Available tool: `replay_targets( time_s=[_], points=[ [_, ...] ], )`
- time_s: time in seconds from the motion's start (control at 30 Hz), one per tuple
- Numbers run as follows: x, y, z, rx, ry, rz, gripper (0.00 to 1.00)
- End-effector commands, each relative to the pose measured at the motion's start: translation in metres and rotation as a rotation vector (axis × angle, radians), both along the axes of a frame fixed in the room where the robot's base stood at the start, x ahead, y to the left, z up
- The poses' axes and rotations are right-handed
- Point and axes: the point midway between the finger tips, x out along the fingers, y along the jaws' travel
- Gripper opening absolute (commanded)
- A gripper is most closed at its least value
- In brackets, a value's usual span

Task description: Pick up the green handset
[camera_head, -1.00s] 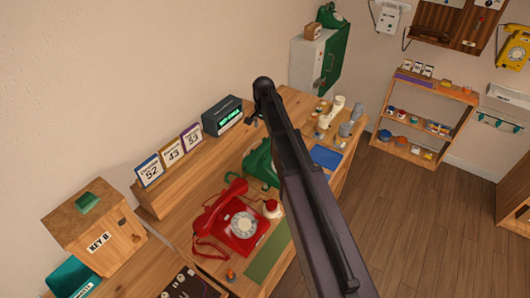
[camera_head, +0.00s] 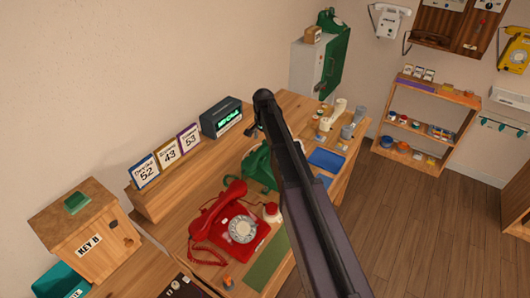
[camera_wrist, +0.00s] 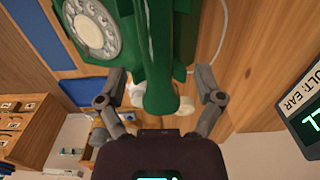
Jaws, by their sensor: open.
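The green dial phone (camera_head: 257,166) stands on the wooden desk, partly hidden behind my arm in the head view. In the wrist view its white dial (camera_wrist: 92,28) is at upper left. The green handset (camera_wrist: 160,90) lies lengthwise in the upper middle, its rounded near end between my fingers. My gripper (camera_wrist: 160,78) is open, one grey finger on each side of the handset, with gaps showing. I cannot tell how deep the fingers reach. In the head view only a dark part of the gripper (camera_head: 252,133) shows beside the phone.
A red phone (camera_head: 238,228) with a coiled cord stands in front of the green one. A display box (camera_head: 221,117) and number cards (camera_head: 168,151) line the back of the desk. Another green phone (camera_head: 330,20) sits on a cabinet (camera_head: 309,62). Small items stand beyond my arm.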

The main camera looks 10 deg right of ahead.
Motion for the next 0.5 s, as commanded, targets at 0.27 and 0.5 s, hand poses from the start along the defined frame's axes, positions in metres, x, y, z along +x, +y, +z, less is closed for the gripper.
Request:
replay_targets(
  time_s=[0.27,0.5],
  points=[
    [0.0,0.0,-0.001,0.0,0.0,0.0,0.86],
    [-0.001,0.0,-0.014,0.0,0.0,0.0,0.86]
  ],
)
